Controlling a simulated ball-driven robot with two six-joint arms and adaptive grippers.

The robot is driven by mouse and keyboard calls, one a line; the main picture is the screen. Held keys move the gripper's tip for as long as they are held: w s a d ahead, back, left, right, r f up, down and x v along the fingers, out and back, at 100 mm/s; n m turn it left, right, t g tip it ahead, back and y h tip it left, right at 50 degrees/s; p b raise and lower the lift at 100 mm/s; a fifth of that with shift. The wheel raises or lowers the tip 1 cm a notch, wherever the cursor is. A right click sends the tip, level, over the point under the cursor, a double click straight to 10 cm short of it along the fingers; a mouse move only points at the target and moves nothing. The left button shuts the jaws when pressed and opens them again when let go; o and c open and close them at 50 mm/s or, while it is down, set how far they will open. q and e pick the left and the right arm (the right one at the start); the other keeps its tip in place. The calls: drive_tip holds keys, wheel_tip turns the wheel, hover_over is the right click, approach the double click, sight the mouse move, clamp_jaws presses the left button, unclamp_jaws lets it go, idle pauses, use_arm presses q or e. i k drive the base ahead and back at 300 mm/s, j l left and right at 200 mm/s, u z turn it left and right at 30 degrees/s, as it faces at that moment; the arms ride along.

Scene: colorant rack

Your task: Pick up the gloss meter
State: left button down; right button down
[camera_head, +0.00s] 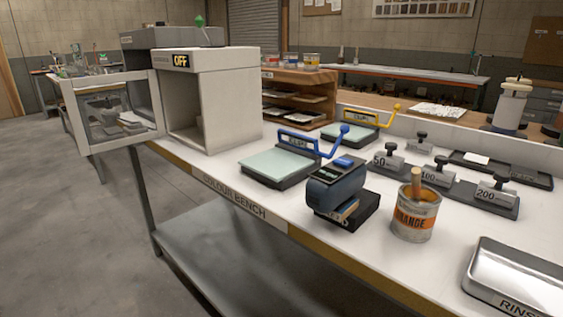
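What looks like the gloss meter (338,184) is a dark blue, rounded box near the front edge of the bench, in the middle of the head view. It sits on a black base (362,213), with an orange and blue label low on its front side. Its small markings are too small to read. Neither of my grippers shows in this view, so nothing is seen touching the meter.
The white bench (400,262) carries an orange paint can (414,218) right of the meter, a clamp plate with blue handle (275,164) behind it, weights (440,176), a rinse tray (520,280) and a cabinet (225,105) with its door open. Floor is clear at left.

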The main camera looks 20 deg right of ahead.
sight(331, 186)
drive_tip(key=i+l+z, duration=0.2)
drive_tip(key=z, duration=0.2)
drive_tip(key=i+l+z, duration=0.2)
drive_tip(key=z, duration=0.15)
